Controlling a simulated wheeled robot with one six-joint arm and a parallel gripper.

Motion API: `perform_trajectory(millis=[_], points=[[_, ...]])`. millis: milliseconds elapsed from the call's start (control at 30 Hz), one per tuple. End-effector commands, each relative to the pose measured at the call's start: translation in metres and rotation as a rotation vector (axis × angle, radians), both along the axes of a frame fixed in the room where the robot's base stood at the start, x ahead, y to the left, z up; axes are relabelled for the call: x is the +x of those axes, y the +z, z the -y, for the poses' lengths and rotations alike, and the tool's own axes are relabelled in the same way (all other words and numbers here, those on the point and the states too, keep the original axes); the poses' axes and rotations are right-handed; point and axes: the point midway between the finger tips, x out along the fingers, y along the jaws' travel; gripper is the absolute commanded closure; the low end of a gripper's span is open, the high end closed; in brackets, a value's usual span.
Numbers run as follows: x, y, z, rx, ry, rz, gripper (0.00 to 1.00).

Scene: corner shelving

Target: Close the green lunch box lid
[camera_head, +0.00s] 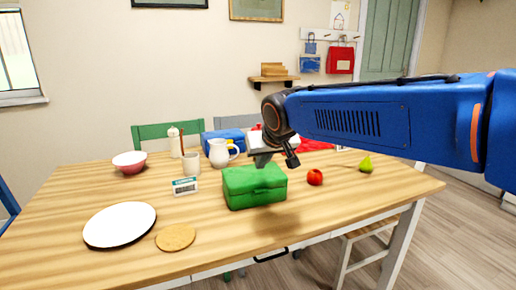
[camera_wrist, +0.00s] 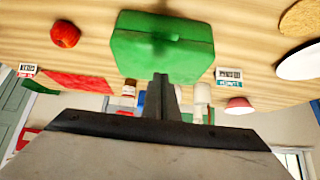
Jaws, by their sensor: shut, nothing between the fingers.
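The green lunch box (camera_head: 255,187) stands on the wooden table, near its middle front. Its lid (camera_head: 252,175) lies down over the body with no clear gap, though I cannot tell if it is fully seated. In the wrist view the lunch box (camera_wrist: 163,50) appears upside down at the top, with its front face and a latch area showing. My gripper (camera_head: 275,160) is above and behind the box's top in the head view, seemingly apart from it. In the wrist view my gripper's fingers (camera_wrist: 161,92) are together and hold nothing.
A red apple (camera_head: 314,177) and a green pear (camera_head: 366,164) lie to the right. A small labelled box (camera_head: 185,187), a mug (camera_head: 190,166) and a white pitcher (camera_head: 219,153) stand left and behind. A white plate (camera_head: 119,224) and a round coaster (camera_head: 175,238) lie at front left.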

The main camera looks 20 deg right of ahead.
Motion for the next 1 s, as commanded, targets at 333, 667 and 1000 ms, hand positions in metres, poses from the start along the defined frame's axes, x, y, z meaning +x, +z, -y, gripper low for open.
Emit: perform_trajectory(millis=[333,667,1000], points=[[-0.026,-0.050,0.001,-0.001,0.001,-0.002,1.00],[-0.034,-0.084,0.001,-0.001,-0.001,-0.004,1.00],[-0.036,-0.102,0.001,-0.003,-0.002,-0.017,1.00]])
